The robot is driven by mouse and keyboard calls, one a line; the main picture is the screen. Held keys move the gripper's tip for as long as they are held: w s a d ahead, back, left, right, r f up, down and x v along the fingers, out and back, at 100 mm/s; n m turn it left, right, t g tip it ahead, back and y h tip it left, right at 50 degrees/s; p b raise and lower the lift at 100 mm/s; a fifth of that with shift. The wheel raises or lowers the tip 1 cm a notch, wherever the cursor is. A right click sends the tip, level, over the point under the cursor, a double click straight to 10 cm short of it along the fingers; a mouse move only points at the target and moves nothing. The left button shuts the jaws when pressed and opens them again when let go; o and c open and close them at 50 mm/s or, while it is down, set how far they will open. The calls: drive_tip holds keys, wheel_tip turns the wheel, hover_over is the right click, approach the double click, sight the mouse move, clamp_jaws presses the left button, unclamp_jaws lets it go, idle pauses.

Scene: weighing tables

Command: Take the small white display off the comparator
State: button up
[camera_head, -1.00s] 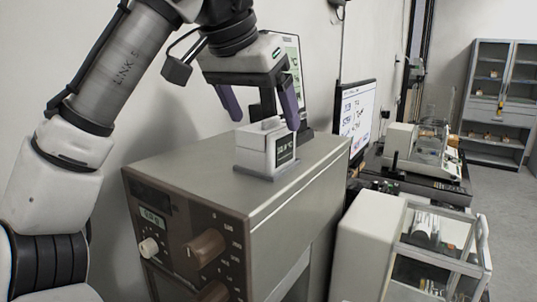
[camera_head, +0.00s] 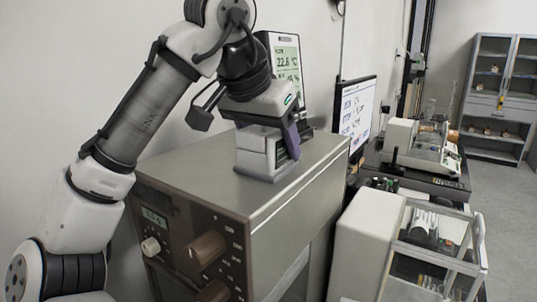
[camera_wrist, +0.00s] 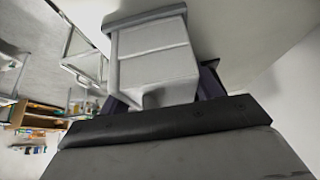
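The small white display (camera_head: 252,157) stands upright on the top of the brown-grey comparator (camera_head: 207,180). My gripper (camera_head: 272,137) is down over it, pointing downward. One purple finger lies in front of the display's dark screen side in the head view; the other is hidden there. In the wrist view the display (camera_wrist: 158,62) sits between the two purple fingers, one at each side. The fingers are apart, but I cannot tell whether they press on it. The display's base still appears to rest on the comparator.
A panel with a temperature readout (camera_head: 287,60) is close behind my gripper. A monitor (camera_head: 357,112) stands further right. A white balance with a glazed case (camera_head: 370,235) is right of the comparator. A grey cabinet (camera_head: 497,95) is far back.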

drive_tip(key=c, duration=0.7)
drive_tip(key=shift+o, duration=0.2)
drive_tip(key=shift+r, duration=0.1)
